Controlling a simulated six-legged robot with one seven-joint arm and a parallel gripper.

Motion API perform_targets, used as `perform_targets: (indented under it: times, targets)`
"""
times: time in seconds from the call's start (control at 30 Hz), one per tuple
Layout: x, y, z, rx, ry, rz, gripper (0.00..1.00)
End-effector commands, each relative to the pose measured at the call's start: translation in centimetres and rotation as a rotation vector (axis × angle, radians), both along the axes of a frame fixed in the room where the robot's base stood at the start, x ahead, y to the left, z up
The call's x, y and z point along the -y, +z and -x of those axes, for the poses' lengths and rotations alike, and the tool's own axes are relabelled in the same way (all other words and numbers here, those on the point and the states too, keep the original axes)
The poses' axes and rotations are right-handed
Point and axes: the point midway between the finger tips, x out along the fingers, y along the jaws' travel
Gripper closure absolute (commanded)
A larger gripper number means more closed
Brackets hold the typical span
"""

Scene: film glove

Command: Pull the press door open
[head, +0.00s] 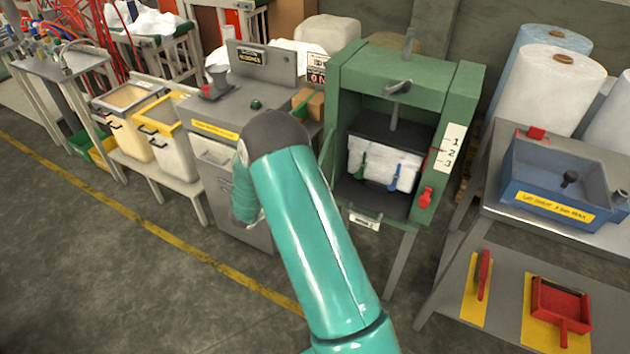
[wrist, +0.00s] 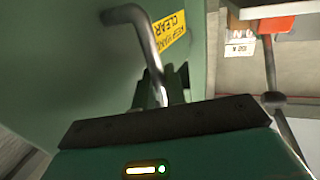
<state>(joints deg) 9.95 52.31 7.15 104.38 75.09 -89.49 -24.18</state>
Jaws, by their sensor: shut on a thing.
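The green press (head: 455,95) stands right of centre in the head view. Its front is uncovered, and a white block with a green and a blue clip shows in the chamber. A thin green strip at the press's left side looks like the door (head: 327,150) seen nearly edge-on, swung outward. In the wrist view the green door (wrist: 60,60) fills the left side, with a yellow warning label and a bent grey handle (wrist: 147,42). My gripper (wrist: 163,88) is shut on the lower end of this handle. The head view hides my gripper behind my arm.
A grey cabinet (head: 235,115) stands close left of the press, beside my arm. Right of the press are a bench with a blue tray (head: 555,185) and white rolls (head: 550,95). Open floor (head: 120,270) with a yellow line lies front left.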

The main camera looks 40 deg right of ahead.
Motion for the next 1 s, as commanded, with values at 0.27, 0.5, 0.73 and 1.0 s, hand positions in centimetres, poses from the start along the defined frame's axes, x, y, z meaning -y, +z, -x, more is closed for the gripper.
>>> perform_targets:
  times: [0.27, 0.5, 0.73, 1.0]
  targets:
    - [-0.6, 0.2, -1.7, 0.004, 0.0, 0.004, 1.0]
    - [-0.6, 0.1, -2.0, 0.003, 0.0, 0.004, 1.0]
    - [-0.6, 0.2, -1.9, 0.003, 0.0, 0.004, 1.0]
    - [-0.7, 0.1, -1.9, 0.001, 0.001, 0.002, 0.82]
